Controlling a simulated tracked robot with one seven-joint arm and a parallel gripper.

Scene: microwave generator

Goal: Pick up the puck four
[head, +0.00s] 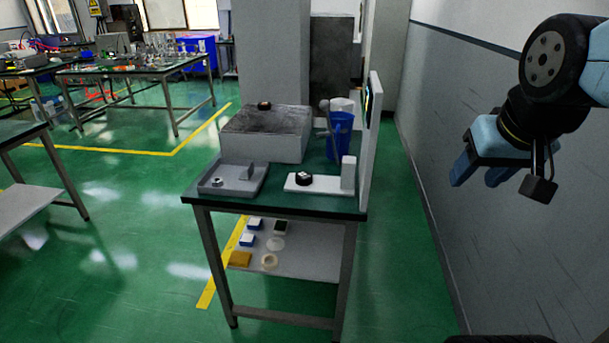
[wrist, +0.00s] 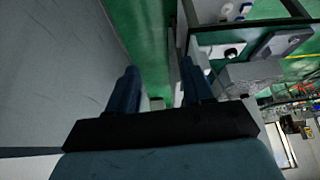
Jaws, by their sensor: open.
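A black puck (head: 304,179) with a pale mark on top sits on a white plate device (head: 325,186) at the front right of the green-topped table. A second dark puck (head: 264,105) lies on the large grey box. I cannot read a number on either, so I cannot tell which is puck four. In the wrist view a small black puck (wrist: 231,52) shows to the right of the fingers. My gripper (head: 478,174) is open and empty, high to the right of the table and apart from everything on it. It also shows in the wrist view (wrist: 160,70).
The table also holds a grey device (head: 233,180), the grey box (head: 265,130) and a blue container (head: 340,135). An upright panel (head: 371,140) edges its right side. The lower shelf (head: 310,263) holds several small items. A grey wall (head: 480,240) stands right; green floor lies between.

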